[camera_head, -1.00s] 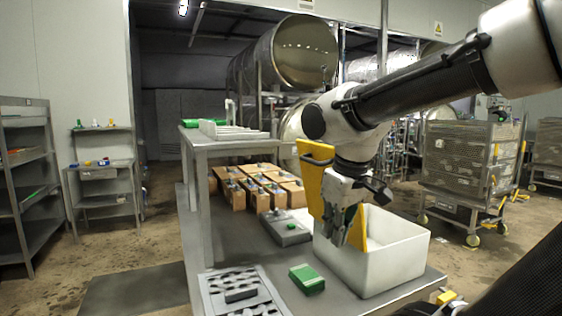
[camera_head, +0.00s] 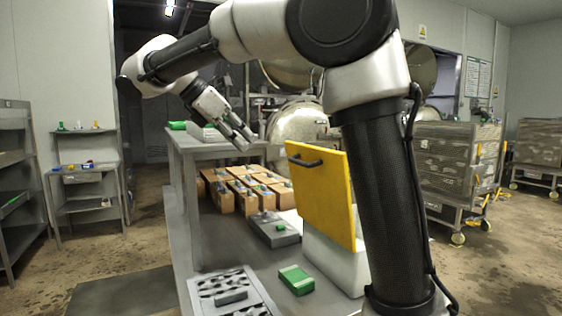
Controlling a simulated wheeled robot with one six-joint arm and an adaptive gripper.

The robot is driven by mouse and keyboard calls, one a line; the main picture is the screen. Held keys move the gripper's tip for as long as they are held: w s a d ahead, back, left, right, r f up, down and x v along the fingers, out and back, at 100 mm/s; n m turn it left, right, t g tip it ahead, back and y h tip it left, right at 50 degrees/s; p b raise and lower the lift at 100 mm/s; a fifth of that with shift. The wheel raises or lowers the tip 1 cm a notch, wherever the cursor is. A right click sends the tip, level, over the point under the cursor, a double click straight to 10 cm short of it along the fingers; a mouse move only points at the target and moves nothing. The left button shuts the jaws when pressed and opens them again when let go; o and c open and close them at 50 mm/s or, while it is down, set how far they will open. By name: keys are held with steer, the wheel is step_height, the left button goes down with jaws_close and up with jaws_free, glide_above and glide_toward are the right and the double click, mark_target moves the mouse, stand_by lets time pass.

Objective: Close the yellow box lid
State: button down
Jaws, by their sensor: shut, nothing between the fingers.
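The yellow lid (camera_head: 325,200) stands raised and slightly tilted over the white box (camera_head: 330,262), with its dark handle (camera_head: 304,158) on the face towards the left. The lid's lower edge meets the box; its right part and much of the box are hidden behind my arm. My gripper (camera_head: 245,139) is shut and empty. It points down to the right, up and left of the lid, apart from it and in front of the shelf table.
Several cardboard boxes (camera_head: 240,191), a grey case (camera_head: 273,232) and a green block (camera_head: 296,280) sit on the lower grey table left of the white box. A grey patterned tray (camera_head: 262,298) lies in front. A raised metal shelf (camera_head: 184,146) stands behind.

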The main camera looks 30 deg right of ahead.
steer(key=d+r+x, duration=0.2)
steer(key=x, duration=1)
steer(key=shift+d+f, duration=0.15)
steer(key=shift+d, duration=0.2)
steer(key=shift+s+d, duration=0.1)
